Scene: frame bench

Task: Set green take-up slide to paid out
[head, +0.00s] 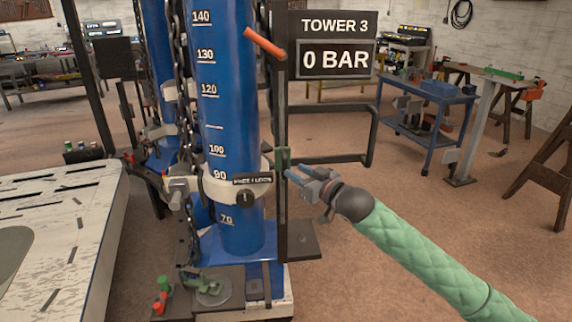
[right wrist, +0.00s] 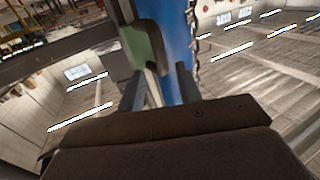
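The green take-up slide (head: 283,158) is a small block on the dark upright rail at the right side of the blue tower column. My right gripper (head: 291,174) is just right of and slightly below it, its fingers pointing left toward the rail. In the right wrist view the green slide (right wrist: 146,44) stands just beyond the fingertips, nearer the left finger. The right fingers (right wrist: 160,83) are apart, and I see no grip on the slide. Whether a finger touches it I cannot tell. My left gripper is not in view.
The blue column (head: 228,105) has a scale and a white collar (head: 238,190). An orange lever (head: 264,43) juts out above the slide. A sign (head: 334,45) reads TOWER 3, 0 BAR. A dark rail frame (head: 371,140) stands behind my gripper. The floor at right is mostly clear.

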